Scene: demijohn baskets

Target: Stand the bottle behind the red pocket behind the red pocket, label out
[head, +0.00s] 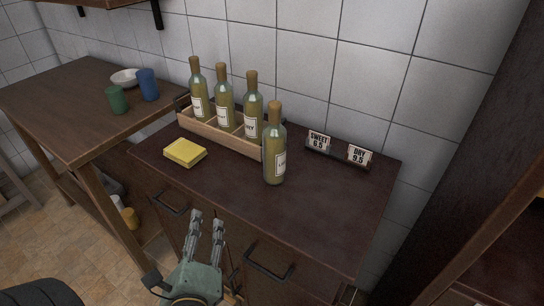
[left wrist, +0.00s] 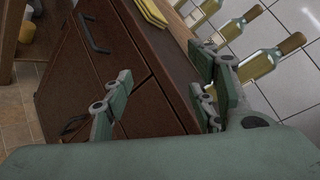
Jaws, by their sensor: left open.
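A green glass bottle (head: 273,148) stands upright on the dark cabinet top, just in front of the crate's right end. Its cream label is turned toward the right. Three similar bottles (head: 197,92) (head: 224,100) (head: 253,108) stand in a low wooden crate (head: 222,138), labels facing the front. I can make out no red pocket. My left gripper (head: 206,217) is open and empty in front of the cabinet's front edge, left of and nearer than the lone bottle. Its spread fingers also show in the left wrist view (left wrist: 160,100). My right gripper is not in view.
A yellow cloth or sponge (head: 185,152) lies left of the bottle. Two price signs, SWEET (head: 318,140) and DRY (head: 359,155), stand at the back right. The cabinet top's right front is clear. A side table (head: 75,105) holds cups and a bowl.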

